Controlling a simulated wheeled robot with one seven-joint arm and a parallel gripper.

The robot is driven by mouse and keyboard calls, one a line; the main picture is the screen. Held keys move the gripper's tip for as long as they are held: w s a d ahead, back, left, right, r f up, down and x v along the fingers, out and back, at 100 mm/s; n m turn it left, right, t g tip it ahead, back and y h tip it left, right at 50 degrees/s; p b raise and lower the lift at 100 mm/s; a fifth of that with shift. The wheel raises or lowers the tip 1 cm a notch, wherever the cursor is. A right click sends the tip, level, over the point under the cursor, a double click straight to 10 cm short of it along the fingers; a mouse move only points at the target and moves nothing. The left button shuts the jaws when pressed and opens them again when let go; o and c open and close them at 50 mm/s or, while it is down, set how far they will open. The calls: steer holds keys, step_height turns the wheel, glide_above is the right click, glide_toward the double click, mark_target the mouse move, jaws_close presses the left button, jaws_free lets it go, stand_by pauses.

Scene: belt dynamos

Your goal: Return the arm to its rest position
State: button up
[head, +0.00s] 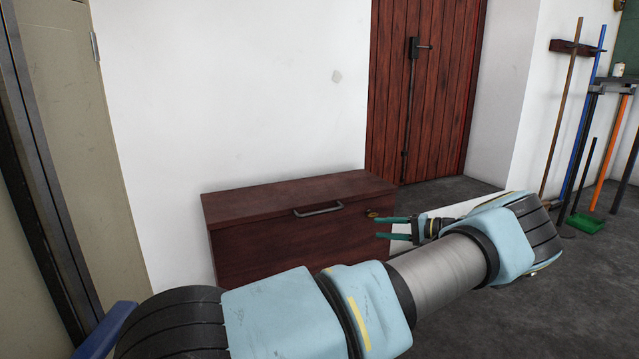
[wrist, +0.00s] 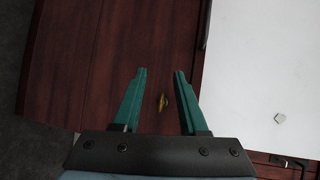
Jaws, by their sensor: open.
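My gripper (head: 395,228) is at the right end of my arm in the head view, its green fingers pointing left. In the wrist view my gripper (wrist: 160,73) shows two green fingers spread apart with nothing between them. The arm stretches across the lower part of the head view. The fingers are in front of the right end of a dark red wooden chest (head: 300,243). The wrist view shows the chest's wood (wrist: 75,70) beyond the fingers. I cannot tell whether the fingers touch it.
The closed chest has a grey handle (head: 318,210) and a small brass latch (head: 372,213). It stands against a white wall (head: 230,90). A red wooden door (head: 425,90) is behind to the right. Several long-handled tools and a green dustpan (head: 586,222) stand at the far right.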

steer(key=s+a+r+n+g+h+p, duration=0.1)
steer(key=s+a+n+g+h, duration=0.2)
steer(key=a, duration=0.8)
steer(key=s+a+r+n+g+h, duration=0.1)
steer(key=s+a+g+h, duration=0.3)
steer(key=a, duration=0.6)
steer(key=s+a+r+h+p, duration=0.1)
steer(key=s+a+r+h, duration=0.15)
steer(key=s, duration=0.45)
steer(key=s+a+r+n+h, duration=0.1)
steer(key=s+r+h, duration=0.1)
steer(key=s+r, duration=0.35)
steer(key=s+a+r+h+p, duration=0.1)
steer(key=s+r+h, duration=0.1)
steer(key=s, duration=0.7)
step_height(320, 180, up, 38)
steer(key=p, duration=3.7)
steer(key=shift+s+t+p, duration=0.15)
steer(key=shift+t+p, duration=0.25)
steer(key=shift+o, duration=0.2)
